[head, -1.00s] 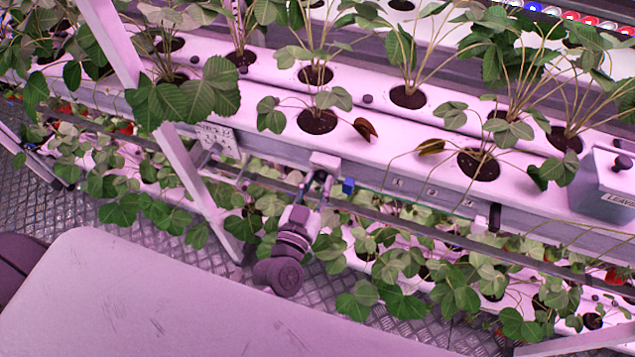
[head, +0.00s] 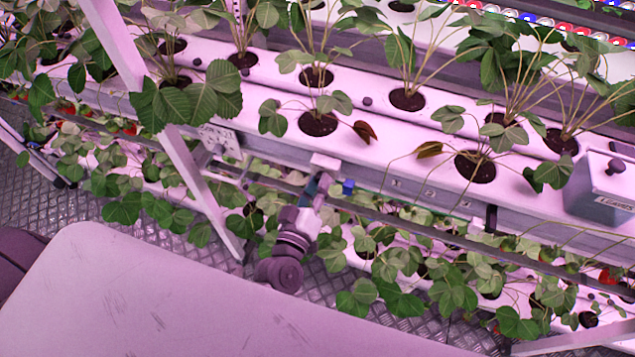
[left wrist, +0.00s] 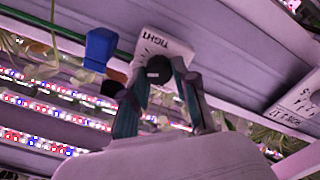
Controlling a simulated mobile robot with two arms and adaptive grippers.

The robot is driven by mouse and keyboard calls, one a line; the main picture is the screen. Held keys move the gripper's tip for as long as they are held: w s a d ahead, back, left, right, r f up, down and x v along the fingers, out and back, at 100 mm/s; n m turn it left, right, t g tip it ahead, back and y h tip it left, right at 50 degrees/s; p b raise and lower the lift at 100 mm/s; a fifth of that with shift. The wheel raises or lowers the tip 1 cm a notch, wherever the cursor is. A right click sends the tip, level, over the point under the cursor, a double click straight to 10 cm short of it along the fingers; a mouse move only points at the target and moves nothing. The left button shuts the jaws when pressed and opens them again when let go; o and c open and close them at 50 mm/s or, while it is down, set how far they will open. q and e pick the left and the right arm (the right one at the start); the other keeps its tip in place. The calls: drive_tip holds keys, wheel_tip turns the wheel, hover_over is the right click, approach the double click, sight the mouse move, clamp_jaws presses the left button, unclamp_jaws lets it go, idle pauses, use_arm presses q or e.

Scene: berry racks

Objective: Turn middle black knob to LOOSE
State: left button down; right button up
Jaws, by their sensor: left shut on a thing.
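A black knob (left wrist: 158,68) shows in the left wrist view, in front of a white plate (left wrist: 166,42) marked TIGHT with tick lines. My left gripper (left wrist: 157,82) has its two fingers closed around this knob, one on each side. In the head view my left gripper (head: 321,184) is at the front side of the white planting gutter (head: 400,145), by the small white plate (head: 325,161). The knob is hidden there by the gripper. I cannot read which mark the knob points to. My right gripper is not in view.
A blue block (left wrist: 100,46) sits close beside the gripper on a green line. Another white plate (left wrist: 299,102) with lettering is at the right. A grey LEAVES box (head: 600,185) stands on the gutter. Strawberry plants and a slanted white post (head: 190,170) crowd the rack.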

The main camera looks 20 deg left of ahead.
use_arm(q)
drive_tip(key=n+b, duration=0.1)
drive_tip(key=n, duration=1)
drive_tip(key=shift+a+f, duration=0.1)
drive_tip(key=shift+n, duration=0.4)
drive_tip(key=c, duration=0.9)
unclamp_jaws()
drive_tip(key=s, duration=1.2)
drive_tip(key=shift+a, duration=0.2)
